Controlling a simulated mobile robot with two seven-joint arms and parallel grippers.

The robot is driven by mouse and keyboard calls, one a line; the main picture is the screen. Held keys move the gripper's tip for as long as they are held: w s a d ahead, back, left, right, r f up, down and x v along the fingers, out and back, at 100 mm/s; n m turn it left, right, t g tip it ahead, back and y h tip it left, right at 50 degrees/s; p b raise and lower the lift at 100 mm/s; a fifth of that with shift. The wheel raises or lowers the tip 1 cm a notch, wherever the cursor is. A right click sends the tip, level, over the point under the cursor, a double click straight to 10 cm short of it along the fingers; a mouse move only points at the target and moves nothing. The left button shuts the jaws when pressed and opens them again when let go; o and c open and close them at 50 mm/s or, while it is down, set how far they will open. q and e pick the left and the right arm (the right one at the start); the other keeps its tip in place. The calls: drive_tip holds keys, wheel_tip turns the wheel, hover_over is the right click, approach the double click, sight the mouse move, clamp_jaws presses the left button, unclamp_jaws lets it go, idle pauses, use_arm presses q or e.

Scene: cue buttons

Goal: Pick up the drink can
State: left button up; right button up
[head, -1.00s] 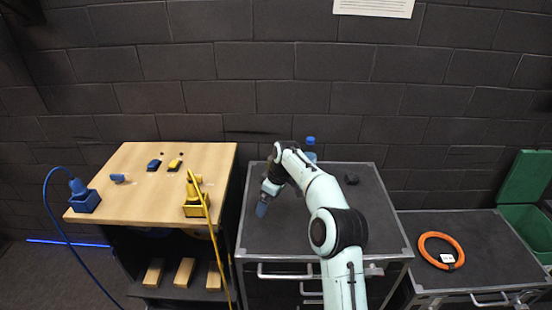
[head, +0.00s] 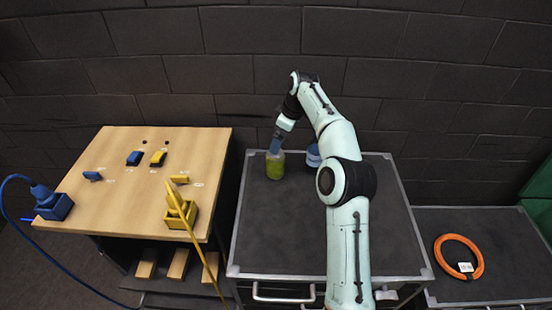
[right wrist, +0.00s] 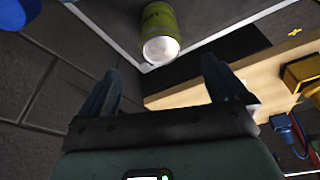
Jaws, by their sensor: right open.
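The drink can (head: 275,166), yellow-green with a pale end, stands near the back left of the dark cart top (head: 262,225). In the right wrist view the can (right wrist: 160,22) shows beyond the fingertips, roughly in line with the gap between them. My right gripper (head: 280,142) is just above and behind the can in the head view. In the right wrist view its fingers (right wrist: 161,68) are spread apart with nothing between them. I cannot tell whether a finger touches the can. My left gripper is in neither view.
A blue bottle (head: 313,155) stands right of the can, partly behind my arm. A wooden table (head: 130,200) at the left holds blue and yellow plugs and buttons. An orange ring (head: 438,242) lies on the lower cart at the right. The cart's front is clear.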

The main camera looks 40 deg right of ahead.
sight(274, 162)
drive_tip(key=x, duration=0.6)
drive_tip(key=shift+s+a+f, duration=0.15)
drive_tip(key=shift+f, duration=0.1)
drive_tip(key=shift+d+b+x, duration=0.15)
drive_tip(key=shift+b+x, duration=0.1)
drive_tip(key=shift+x, duration=1.3)
drive_tip(key=shift+d+b+x, duration=0.2)
drive_tip(key=shift+b+x, duration=0.05)
drive_tip(key=shift+x, duration=1.25)
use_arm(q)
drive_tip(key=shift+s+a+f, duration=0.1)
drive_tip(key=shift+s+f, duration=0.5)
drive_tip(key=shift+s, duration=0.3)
use_arm(e)
drive_tip(key=shift+s, duration=0.1)
drive_tip(key=c, duration=1)
